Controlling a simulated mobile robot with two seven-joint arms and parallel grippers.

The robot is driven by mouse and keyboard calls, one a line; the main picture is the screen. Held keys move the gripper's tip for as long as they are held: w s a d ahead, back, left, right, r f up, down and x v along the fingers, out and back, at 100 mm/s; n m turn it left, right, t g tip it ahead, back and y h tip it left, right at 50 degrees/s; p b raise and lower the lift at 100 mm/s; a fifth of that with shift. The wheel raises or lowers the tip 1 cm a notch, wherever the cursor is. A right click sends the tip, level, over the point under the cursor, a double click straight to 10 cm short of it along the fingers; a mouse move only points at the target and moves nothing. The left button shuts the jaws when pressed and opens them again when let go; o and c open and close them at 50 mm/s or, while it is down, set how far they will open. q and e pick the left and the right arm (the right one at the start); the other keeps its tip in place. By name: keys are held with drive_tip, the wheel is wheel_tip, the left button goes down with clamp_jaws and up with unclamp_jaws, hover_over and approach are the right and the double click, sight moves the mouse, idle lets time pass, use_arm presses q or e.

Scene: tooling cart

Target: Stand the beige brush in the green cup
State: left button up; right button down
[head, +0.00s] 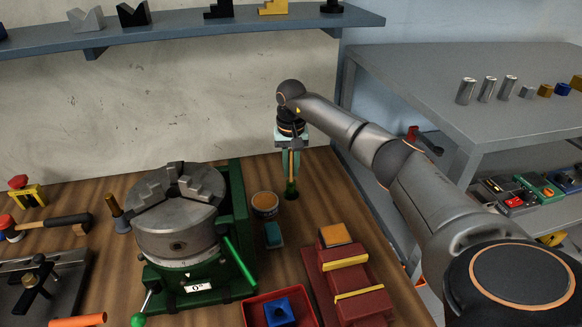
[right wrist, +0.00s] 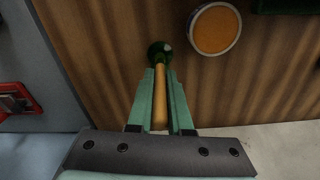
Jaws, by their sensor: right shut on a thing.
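The beige brush (head: 291,164) is a slim upright stick between the pale teal fingers of my right gripper (head: 291,174). In the right wrist view, the right gripper (right wrist: 161,105) is shut on the brush (right wrist: 161,88), which points away from the camera. The small dark green cup (head: 291,189) is on the wooden bench directly below the fingers. In the right wrist view the far end of the brush meets the cup (right wrist: 156,52). That end is hidden, and I cannot tell how deep it sits inside. My left gripper is not in view.
An orange-topped tin (head: 265,204) and a teal block (head: 273,235) stand left of the cup. A green-based rotary chuck (head: 178,222) is further left. Red blocks (head: 345,275) and a red tray (head: 252,310) lie in front. A grey shelf unit (head: 430,75) stands right.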

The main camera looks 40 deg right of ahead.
drive_tip(key=shift+f, duration=0.1)
idle(0.7)
drive_tip(key=shift+c, duration=1.8)
unclamp_jaws()
drive_tip(key=shift+r+p, duration=1.25)
drive_tip(key=shift+r, duration=1.75)
